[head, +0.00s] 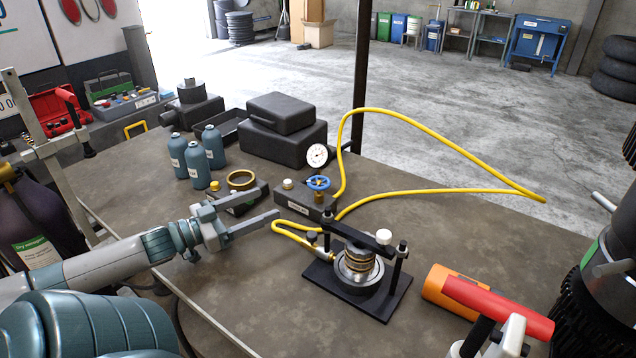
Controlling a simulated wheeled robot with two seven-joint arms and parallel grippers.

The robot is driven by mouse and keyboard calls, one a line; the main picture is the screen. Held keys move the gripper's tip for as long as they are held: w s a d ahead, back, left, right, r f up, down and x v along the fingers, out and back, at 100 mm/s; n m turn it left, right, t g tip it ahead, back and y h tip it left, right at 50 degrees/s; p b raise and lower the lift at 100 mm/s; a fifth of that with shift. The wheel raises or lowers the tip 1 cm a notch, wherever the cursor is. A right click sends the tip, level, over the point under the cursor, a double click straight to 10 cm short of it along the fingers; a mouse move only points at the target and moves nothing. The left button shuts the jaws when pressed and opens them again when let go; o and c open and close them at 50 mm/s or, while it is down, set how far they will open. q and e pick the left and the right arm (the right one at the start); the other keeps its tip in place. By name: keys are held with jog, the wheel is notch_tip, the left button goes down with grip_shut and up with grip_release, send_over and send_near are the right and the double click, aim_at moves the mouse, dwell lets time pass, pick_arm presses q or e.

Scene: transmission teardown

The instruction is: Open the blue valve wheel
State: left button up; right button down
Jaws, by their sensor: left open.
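The blue valve wheel (318,183) sits on a brass stem on top of a dark valve block (302,203), near the middle of the bench. A round white gauge (317,155) stands just behind the wheel. My left gripper (271,201) reaches in from the left with its two grey fingers apart and nothing visible between them. Its fingertips are left of the block and short of the wheel, apart from the wheel in the picture.
A yellow hose (440,152) loops from the block across the bench. A press fixture (357,275) stands in front of the block. Blue bottles (197,163) and black cases (283,140) stand behind my left gripper. An orange cylinder (447,288) and red handle (497,306) are at front right.

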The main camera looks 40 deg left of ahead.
pick_arm(q)
jog(key=p, duration=0.1)
send_near(309, 185)
jog(key=shift+w, duration=0.9)
jog(key=p+x, duration=0.1)
jog(key=x, duration=0.7)
jog(key=shift+w+d+p, duration=0.1)
jog(key=shift+d+p, duration=0.1)
jog(key=shift+p, duration=0.15)
jog(key=shift+p+x, duration=0.35)
jog(key=shift+x, duration=0.95)
jog(key=shift+f, duration=0.15)
jog(key=c, duration=1.1)
